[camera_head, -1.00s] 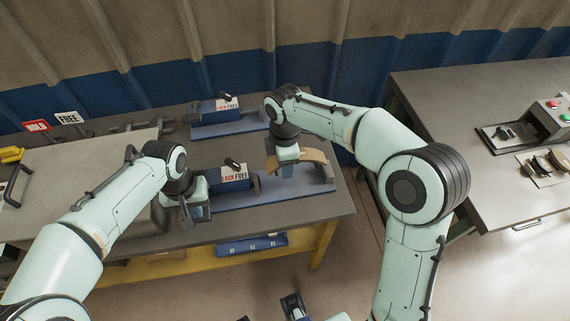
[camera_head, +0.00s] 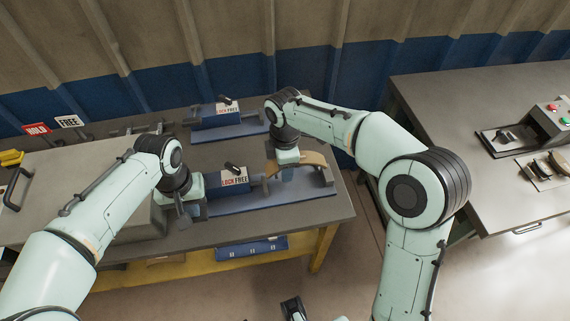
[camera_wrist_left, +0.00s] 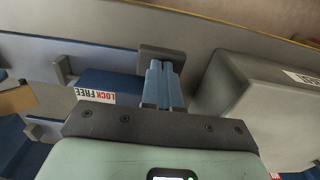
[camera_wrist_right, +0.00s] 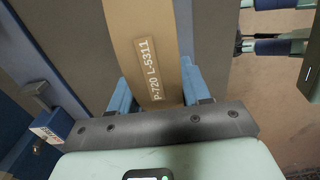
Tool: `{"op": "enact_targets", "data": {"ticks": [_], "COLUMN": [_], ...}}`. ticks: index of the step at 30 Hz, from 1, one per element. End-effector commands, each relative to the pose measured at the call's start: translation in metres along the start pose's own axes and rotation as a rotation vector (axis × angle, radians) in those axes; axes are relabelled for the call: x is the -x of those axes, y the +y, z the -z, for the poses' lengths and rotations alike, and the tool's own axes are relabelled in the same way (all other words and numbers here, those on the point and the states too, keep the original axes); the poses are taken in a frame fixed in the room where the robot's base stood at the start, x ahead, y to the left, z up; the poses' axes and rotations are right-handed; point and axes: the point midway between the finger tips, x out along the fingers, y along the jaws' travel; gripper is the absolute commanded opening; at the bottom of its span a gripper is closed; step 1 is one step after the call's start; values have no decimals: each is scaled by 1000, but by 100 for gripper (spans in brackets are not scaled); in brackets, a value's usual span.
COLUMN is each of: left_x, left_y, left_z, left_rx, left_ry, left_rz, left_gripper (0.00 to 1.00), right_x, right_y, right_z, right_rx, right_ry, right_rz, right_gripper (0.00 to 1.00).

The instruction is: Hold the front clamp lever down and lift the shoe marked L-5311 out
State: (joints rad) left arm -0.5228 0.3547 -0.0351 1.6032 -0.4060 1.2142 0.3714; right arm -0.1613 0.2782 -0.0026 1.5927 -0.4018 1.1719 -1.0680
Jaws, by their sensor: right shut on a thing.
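The tan curved shoe (camera_head: 313,160) stands in the front fixture (camera_head: 270,198). Its marking "P-720 L-5311" reads in the right wrist view, where the shoe (camera_wrist_right: 147,50) runs between the fingers. My right gripper (camera_head: 288,170) is shut on this shoe; the right wrist view shows it too (camera_wrist_right: 158,92). The front clamp block (camera_head: 234,177) carries a LOCK/FREE label and a dark knob. My left gripper (camera_head: 192,210) is at the fixture's left end, its fingers together (camera_wrist_left: 163,85). A grey pad (camera_wrist_left: 163,55) lies at its fingertips, perhaps the lever; contact is unclear.
A second fixture (camera_head: 222,130) with a LOCK/FREE label stands behind. HOLD (camera_head: 37,129) and FREE (camera_head: 69,121) signs stand at the back left. A grey case (camera_head: 90,185) lies left. Another bench (camera_head: 470,100) with a button box is at right.

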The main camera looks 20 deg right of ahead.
Motion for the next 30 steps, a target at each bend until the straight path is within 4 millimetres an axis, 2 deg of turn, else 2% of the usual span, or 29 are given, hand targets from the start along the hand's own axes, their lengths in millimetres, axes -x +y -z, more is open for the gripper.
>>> {"op": "enact_targets", "data": {"ticks": [30], "left_x": [50], "left_y": [0], "left_z": [0], "left_rx": [1], "left_ry": [-3], "left_rz": [0], "left_gripper": [0], "right_x": [1], "right_y": [0], "right_z": [0], "right_rx": [0], "right_ry": [1], "right_rz": [-2], "right_gripper": [0]}}
